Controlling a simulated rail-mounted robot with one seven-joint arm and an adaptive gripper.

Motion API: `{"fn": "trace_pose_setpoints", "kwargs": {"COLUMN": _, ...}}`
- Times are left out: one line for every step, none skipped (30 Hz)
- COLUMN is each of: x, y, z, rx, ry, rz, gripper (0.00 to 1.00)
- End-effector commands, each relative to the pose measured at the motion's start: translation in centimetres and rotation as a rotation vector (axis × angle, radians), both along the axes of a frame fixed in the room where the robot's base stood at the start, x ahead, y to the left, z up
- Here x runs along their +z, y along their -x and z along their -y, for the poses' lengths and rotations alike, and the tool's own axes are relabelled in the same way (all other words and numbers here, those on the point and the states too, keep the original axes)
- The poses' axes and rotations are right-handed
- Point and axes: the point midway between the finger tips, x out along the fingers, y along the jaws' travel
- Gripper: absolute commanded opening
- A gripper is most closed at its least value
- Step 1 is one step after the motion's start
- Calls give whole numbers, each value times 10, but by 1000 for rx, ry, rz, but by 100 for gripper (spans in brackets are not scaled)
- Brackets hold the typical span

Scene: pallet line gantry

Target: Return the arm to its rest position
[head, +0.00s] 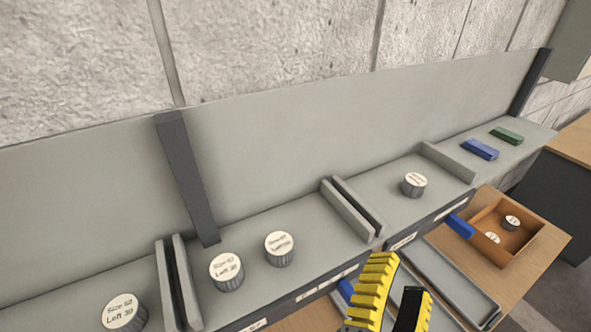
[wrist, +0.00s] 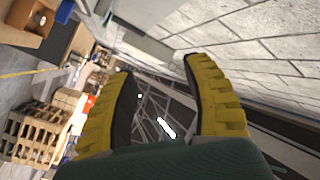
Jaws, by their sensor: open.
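My gripper (head: 397,290) shows at the bottom of the head view, in front of the grey shelf (head: 300,212). Its yellow ribbed fingers are apart with nothing between them. The wrist view also shows my gripper (wrist: 158,72) with its two fingers spread and empty. Beyond them are a block wall on the right and open room on the left.
Several labelled round pieces stand on the shelf, one (head: 414,184) right of the middle dividers. A blue block (head: 480,149) and a green block (head: 506,135) lie at its far end. A wooden box (head: 535,245) holds two round pieces. Wooden pallets (wrist: 35,132) show in the wrist view.

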Motion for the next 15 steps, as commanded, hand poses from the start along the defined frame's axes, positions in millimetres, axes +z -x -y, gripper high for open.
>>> {"fn": "trace_pose_setpoints", "kwargs": {"x": 24, "y": 2, "z": 18, "rx": 2, "ry": 32, "rz": 39, "gripper": 50}}
{"fn": "trace_pose_setpoints", "kwargs": {"x": 35, "y": 2, "z": 23, "rx": 15, "ry": 62, "rz": 53, "gripper": 50}}
{"fn": "trace_pose_setpoints", "kwargs": {"x": 50, "y": 3, "z": 28, "rx": 37, "ry": 105, "rz": 73, "gripper": 50}}
{"fn": "trace_pose_setpoints", "kwargs": {"x": 61, "y": 3, "z": 29, "rx": 55, "ry": 143, "rz": 85, "gripper": 50}}
{"fn": "trace_pose_setpoints", "kwargs": {"x": 70, "y": 3, "z": 27, "rx": 77, "ry": 183, "rz": 97, "gripper": 50}}
{"fn": "trace_pose_setpoints", "kwargs": {"x": 81, "y": 2, "z": 22, "rx": 111, "ry": 240, "rz": 109, "gripper": 50}}
{"fn": "trace_pose_setpoints", "kwargs": {"x": 89, "y": 1, "z": 15, "rx": 140, "ry": 284, "rz": 118, "gripper": 50}}
{"fn": "trace_pose_setpoints", "kwargs": {"x": 94, "y": 0, "z": 6, "rx": 173, "ry": 331, "rz": 126, "gripper": 50}}
{"fn": "trace_pose_setpoints", "kwargs": {"x": 100, "y": -1, "z": -6, "rx": 211, "ry": 396, "rz": 132, "gripper": 50}}
{"fn": "trace_pose_setpoints", "kwargs": {"x": 101, "y": -2, "z": -14, "rx": 237, "ry": 446, "rz": 131, "gripper": 50}}
{"fn": "trace_pose_setpoints", "kwargs": {"x": 102, "y": -3, "z": -22, "rx": 259, "ry": 499, "rz": 131, "gripper": 50}}
{"fn": "trace_pose_setpoints", "kwargs": {"x": 105, "y": -4, "z": -31, "rx": 282, "ry": 573, "rz": 132, "gripper": 50}}
{"fn": "trace_pose_setpoints", "kwargs": {"x": 106, "y": -5, "z": -37, "rx": 292, "ry": 631, "rz": 130, "gripper": 50}}
{"fn": "trace_pose_setpoints", "kwargs": {"x": 107, "y": -6, "z": -41, "rx": 292, "ry": 692, "rz": 120, "gripper": 50}}
{"fn": "trace_pose_setpoints", "kwargs": {"x": 107, "y": -6, "z": -41, "rx": 267, "ry": 783, "rz": 98, "gripper": 50}}
